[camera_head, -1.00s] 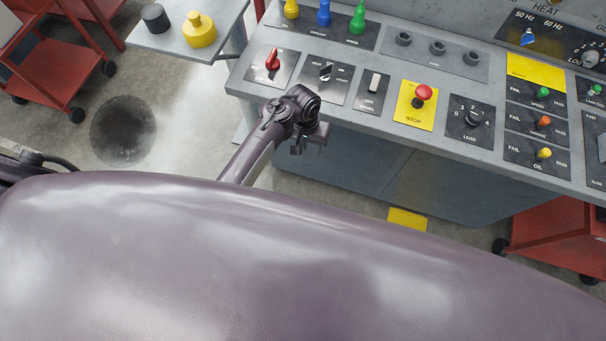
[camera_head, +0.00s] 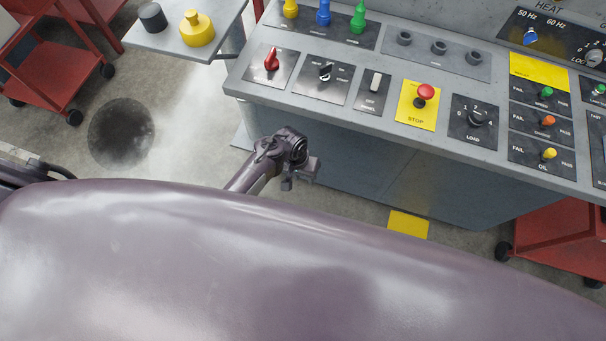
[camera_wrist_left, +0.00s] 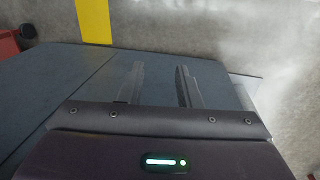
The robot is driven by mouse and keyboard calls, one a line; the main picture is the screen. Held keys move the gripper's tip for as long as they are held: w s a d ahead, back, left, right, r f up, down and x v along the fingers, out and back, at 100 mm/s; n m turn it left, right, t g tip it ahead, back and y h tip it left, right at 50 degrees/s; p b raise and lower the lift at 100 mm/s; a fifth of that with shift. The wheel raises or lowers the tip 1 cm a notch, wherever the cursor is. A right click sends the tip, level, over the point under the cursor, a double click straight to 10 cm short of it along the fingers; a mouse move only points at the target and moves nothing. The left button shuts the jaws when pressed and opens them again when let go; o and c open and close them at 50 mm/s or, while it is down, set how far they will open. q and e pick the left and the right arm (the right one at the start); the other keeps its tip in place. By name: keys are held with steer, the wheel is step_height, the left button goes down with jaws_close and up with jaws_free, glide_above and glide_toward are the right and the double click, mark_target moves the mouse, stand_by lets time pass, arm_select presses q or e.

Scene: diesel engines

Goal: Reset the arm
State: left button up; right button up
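My left arm reaches up from behind my body in the head view, with the left gripper (camera_head: 300,178) just in front of the control console (camera_head: 350,150) and below its top edge. In the left wrist view the two fingers of the left gripper (camera_wrist_left: 160,86) stand apart with nothing between them. The blue-grey side of the console (camera_wrist_left: 50,85) lies beyond them. The gripper is open and touches nothing that I can see. My right gripper is in neither view.
The console top carries a red switch (camera_head: 271,60), a red stop button (camera_head: 425,92) and a load knob (camera_head: 476,118). A side shelf with a yellow weight (camera_head: 197,29) is at upper left. Red carts stand at left (camera_head: 60,75) and right (camera_head: 560,240). A yellow floor mark (camera_head: 408,224) shows.

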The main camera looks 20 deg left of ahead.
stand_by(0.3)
arm_select(q)
steer(key=s+a+f+b, duration=0.2)
steer(key=s+f, duration=0.4)
steer(key=f, duration=0.2)
steer(key=s+a+f+b, duration=0.2)
steer(key=s+f+b, duration=0.1)
steer(key=s+f, duration=0.5)
steer(key=s+a+f+b, duration=0.1)
steer(key=s+a+f, duration=0.1)
steer(key=s, duration=0.3)
steer(key=s+a+f+m+y+b, duration=0.1)
steer(key=s+a+f, duration=0.2)
steer(key=s+f, duration=0.2)
steer(key=s+a+f+t+y+b, duration=0.1)
steer(key=s+a+f, duration=0.2)
steer(key=s, duration=0.4)
steer(key=shift+s+a+f+m, duration=0.2)
steer(key=shift+a+f+m, duration=0.1)
steer(key=shift+f, duration=0.4)
steer(key=shift+d, duration=0.1)
steer(key=shift+w, duration=0.1)
